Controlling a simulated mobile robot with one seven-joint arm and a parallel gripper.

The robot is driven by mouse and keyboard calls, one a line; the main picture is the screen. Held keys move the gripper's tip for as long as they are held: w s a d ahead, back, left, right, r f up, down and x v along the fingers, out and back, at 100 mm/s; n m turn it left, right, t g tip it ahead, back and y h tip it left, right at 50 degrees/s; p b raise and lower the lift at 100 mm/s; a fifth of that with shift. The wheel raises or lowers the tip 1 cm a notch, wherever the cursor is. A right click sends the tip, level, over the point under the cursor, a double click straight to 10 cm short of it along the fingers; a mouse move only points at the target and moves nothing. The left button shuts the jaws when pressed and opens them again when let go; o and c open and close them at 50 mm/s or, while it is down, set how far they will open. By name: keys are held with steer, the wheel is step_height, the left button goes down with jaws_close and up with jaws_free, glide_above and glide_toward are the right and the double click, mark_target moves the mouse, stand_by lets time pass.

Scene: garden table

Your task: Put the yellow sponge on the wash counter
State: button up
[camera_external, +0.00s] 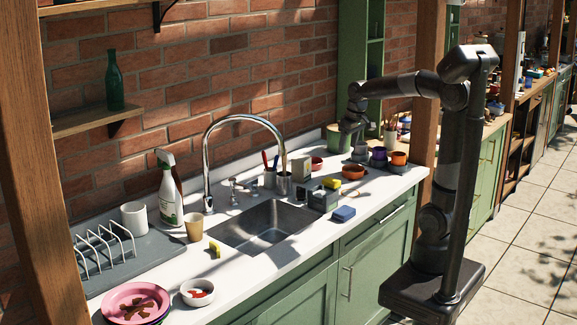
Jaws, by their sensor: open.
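A yellow block that looks like a sponge (331,183) sits at the top of a dark grey caddy (322,199) on the white wash counter (376,190), right of the sink. A smaller yellow piece (215,250) lies on the counter at the sink's left front edge; I cannot tell whether it is a sponge too. My gripper (351,136) is open and hangs above the back of the counter, above and to the right of the caddy. It appears empty and apart from both yellow things. Its fingers are small and dark in this view.
A blue sponge-like block (344,214) lies right of the caddy. Bowls and cups, including an orange one (398,158), crowd the counter's right end. The tall faucet (245,122) arches over the sink (264,225). A spray bottle (169,190) and dish rack (105,248) stand left.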

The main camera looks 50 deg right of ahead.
steer(key=s+a+f+t, duration=0.1)
steer(key=s+a, duration=0.2)
steer(key=s, duration=0.5)
steer(key=s+a+f+t, duration=0.1)
steer(key=s+a+t, duration=0.1)
steer(key=s, duration=0.7)
steer(key=shift+s+a+f, duration=0.2)
steer(key=shift+a, duration=0.5)
